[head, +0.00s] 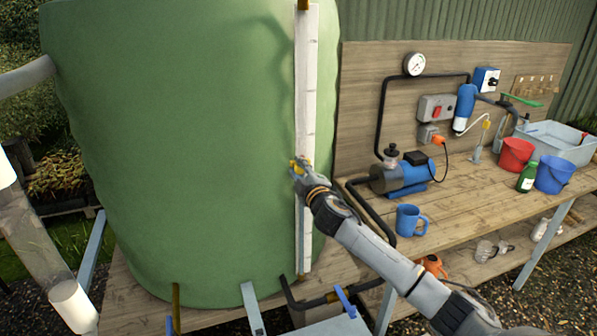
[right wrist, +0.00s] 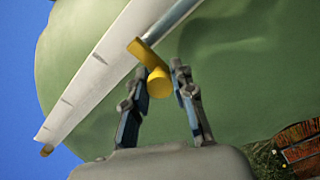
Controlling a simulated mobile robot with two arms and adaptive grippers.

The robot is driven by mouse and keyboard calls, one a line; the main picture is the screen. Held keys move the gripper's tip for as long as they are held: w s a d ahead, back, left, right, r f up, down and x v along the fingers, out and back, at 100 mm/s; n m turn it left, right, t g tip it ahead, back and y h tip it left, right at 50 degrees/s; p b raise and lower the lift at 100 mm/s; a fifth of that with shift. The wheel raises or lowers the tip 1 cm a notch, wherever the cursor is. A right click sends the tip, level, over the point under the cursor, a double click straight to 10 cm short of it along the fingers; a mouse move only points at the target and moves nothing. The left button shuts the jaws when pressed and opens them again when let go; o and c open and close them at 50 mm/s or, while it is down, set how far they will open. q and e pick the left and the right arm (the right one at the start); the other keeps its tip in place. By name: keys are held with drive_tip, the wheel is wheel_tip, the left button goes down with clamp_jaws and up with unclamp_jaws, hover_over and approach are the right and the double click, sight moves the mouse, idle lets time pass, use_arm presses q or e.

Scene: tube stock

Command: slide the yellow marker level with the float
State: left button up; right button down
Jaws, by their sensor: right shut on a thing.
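The yellow marker (head: 296,164) sits on the sight tube beside the white scale board (head: 306,105) on the green tank (head: 190,130). In the right wrist view the marker (right wrist: 158,82) shows as a yellow bar with a round knob against the grey tube (right wrist: 170,27). My right gripper (head: 299,167) is shut on the marker's knob, its fingers (right wrist: 161,88) on either side of it. The arm and gripper hide part of the board's lower half. I cannot make out the float in either view. My left gripper is not in view.
A wooden bench (head: 455,205) stands to the right with a blue pump (head: 402,174), blue mug (head: 410,220), red bucket (head: 516,154), blue bucket (head: 554,174) and green bottle (head: 527,177). A black hose (head: 375,212) runs close behind my right arm. A clear-and-white pipe (head: 40,240) stands at left.

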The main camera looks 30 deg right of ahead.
drive_tip(key=shift+r, duration=0.1)
drive_tip(key=c, duration=1.1)
unclamp_jaws()
drive_tip(key=shift+s, duration=0.1)
drive_tip(key=v, duration=1.2)
drive_tip(key=shift+d, duration=0.1)
